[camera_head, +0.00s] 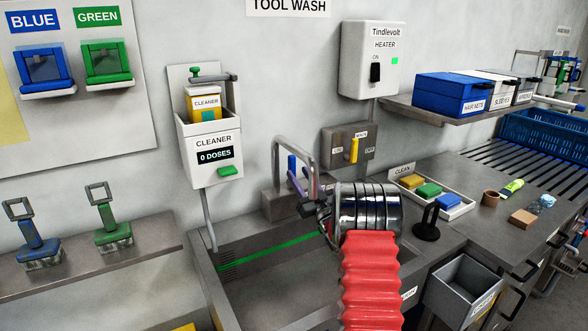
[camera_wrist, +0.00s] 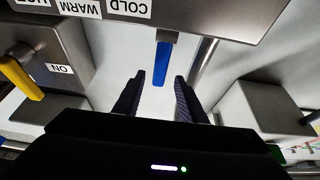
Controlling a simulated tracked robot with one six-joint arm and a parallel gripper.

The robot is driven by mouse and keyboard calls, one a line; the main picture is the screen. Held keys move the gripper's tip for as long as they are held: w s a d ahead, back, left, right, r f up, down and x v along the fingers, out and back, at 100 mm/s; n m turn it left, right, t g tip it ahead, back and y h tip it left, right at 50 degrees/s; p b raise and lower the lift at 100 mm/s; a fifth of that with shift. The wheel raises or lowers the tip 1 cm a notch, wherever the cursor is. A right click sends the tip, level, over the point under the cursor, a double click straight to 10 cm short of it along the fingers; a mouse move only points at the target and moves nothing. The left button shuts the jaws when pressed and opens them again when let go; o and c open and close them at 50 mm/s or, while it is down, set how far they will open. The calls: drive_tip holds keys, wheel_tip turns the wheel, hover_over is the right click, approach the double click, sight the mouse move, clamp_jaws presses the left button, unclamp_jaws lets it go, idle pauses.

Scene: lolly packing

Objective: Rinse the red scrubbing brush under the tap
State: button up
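No red scrubbing brush shows in either view. The grey tap spout (camera_head: 296,144) arches above the sink (camera_head: 260,278), with a blue lever (camera_head: 292,166) partly hidden behind it. In the wrist view the blue lever (camera_wrist: 162,63) hangs below a block marked COLD and WARM. My gripper (camera_wrist: 158,84) is open and empty, its two dark fingers pointing toward this lever, one on each side in the picture. I cannot tell whether they touch it. In the head view my arm hides much of the gripper and part of the sink.
A grey box with a yellow lever (camera_head: 354,150) is on the wall; the cleaner dispenser (camera_head: 212,140) reads 0 DOSES. Blue (camera_head: 38,246) and green (camera_head: 113,232) brushes stand on the left shelf. Right of the sink are a CLEAN tray (camera_head: 460,210) and a grey bin (camera_head: 440,300).

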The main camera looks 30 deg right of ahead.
sight(294, 166)
drive_tip(key=shift+x, duration=2.2)
drive_tip(key=shift+c, duration=0.5)
clamp_jaws()
